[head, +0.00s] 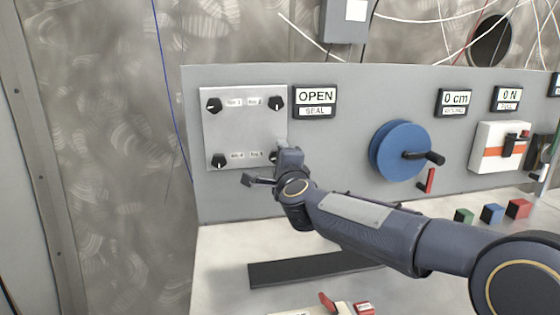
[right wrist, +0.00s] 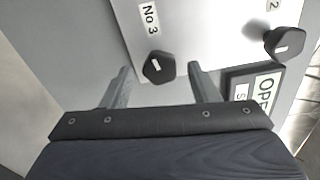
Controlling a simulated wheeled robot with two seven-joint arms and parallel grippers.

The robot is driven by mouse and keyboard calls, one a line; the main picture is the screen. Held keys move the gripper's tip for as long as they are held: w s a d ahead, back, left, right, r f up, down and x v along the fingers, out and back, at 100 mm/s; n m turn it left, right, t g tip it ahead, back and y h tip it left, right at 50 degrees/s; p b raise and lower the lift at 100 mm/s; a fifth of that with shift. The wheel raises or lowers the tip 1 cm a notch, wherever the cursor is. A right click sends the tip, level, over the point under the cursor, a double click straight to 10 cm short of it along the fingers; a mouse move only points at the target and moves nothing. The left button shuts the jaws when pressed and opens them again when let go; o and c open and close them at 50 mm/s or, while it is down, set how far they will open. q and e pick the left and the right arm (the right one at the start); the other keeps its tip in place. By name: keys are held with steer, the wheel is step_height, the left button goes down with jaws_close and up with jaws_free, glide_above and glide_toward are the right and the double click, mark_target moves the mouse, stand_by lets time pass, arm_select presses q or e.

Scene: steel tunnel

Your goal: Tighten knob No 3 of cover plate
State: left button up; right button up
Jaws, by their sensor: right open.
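The grey cover plate (head: 245,126) is on the panel at the left, with a black knob near each corner. Knob No 3 (head: 273,156) is at its lower right, partly hidden by my right gripper (head: 264,166). In the right wrist view knob No 3 (right wrist: 159,67) is a black knob with a white mark, beside its "No 3" label (right wrist: 149,18). My right gripper (right wrist: 160,75) is open, with one finger on each side of the knob and a visible gap to both. My left gripper is out of view.
Knob No 2 (right wrist: 283,42) and the "OPEN SEAL" sign (head: 315,102) are close to the right gripper. A blue wheel with a crank (head: 400,150) is farther right. Coloured blocks (head: 492,213) and a dark bar (head: 310,268) lie on the surface below.

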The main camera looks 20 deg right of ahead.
steer(key=s+a, duration=0.1)
steer(key=s, duration=0.6)
steer(key=shift+s+a, duration=0.25)
steer(key=shift+s, duration=0.05)
steer(key=s+a+n+g+y+p, duration=0.2)
steer(key=s+a+n+y+p, duration=0.2)
steer(key=s+n+y+p, duration=0.45)
steer(key=s+f+n+g+p, duration=0.1)
steer(key=s+f+n+g, duration=0.4)
steer(key=s, duration=0.6)
steer(key=s+f+n+g+h+p, duration=0.1)
steer(key=s+f+n+g, duration=0.4)
steer(key=s+f+n, duration=0.2)
steer(key=s+f, duration=0.2)
steer(key=s, duration=0.1)
steer(key=shift+s+a+f, duration=0.2)
steer(key=shift+s+a, duration=0.1)
steer(key=shift+s, duration=0.05)
